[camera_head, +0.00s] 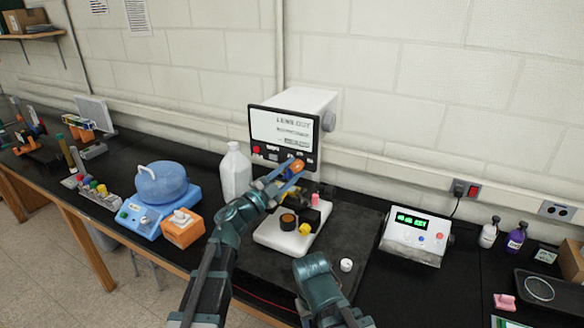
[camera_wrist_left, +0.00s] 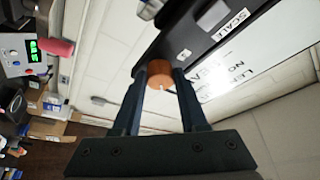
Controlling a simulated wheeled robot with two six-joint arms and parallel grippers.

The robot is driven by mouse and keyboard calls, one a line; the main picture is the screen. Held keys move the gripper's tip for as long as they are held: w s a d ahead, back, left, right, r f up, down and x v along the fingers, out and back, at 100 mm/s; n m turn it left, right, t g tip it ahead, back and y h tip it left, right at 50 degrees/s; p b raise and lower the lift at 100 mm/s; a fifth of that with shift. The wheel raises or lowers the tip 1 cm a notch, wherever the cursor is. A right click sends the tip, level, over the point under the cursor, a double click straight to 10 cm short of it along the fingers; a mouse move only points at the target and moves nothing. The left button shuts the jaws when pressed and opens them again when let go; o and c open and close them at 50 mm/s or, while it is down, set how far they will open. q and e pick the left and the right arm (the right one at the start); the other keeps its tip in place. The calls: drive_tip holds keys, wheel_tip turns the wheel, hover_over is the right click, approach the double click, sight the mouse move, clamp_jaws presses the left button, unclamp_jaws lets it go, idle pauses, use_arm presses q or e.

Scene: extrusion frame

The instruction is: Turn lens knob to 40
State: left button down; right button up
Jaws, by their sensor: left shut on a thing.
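An orange knob (camera_head: 297,166) sits on the lower front of a white box-shaped device (camera_head: 303,100) with a bright screen panel. My left gripper (camera_head: 284,174) reaches up to that panel. In the left wrist view its two dark fingers are shut on the orange knob (camera_wrist_left: 159,68), one on each side. A small white mark shows on the knob's near face. The dark panel beside it carries a label reading "SCALE". I cannot read a dial value at the knob. A teal link of my right arm shows at the bottom middle; its gripper is not visible.
Below the device, a white base (camera_head: 282,238) carries black, yellow and pink parts. A white bottle (camera_head: 235,172) stands left of the device. A blue apparatus (camera_head: 160,186) is farther left. A box with a green display (camera_head: 415,238) stands right. Some bench right of the white base is clear.

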use_arm(q)
drive_tip(key=shift+r+m+g+p, duration=0.15)
drive_tip(key=shift+m+g+p, duration=0.55)
drive_tip(key=shift+m, duration=1)
drive_tip(key=shift+c, duration=2.2)
unclamp_jaws()
drive_tip(key=b+v, duration=0.2)
drive_tip(key=v, duration=1.2)
drive_tip(key=shift+w, duration=0.15)
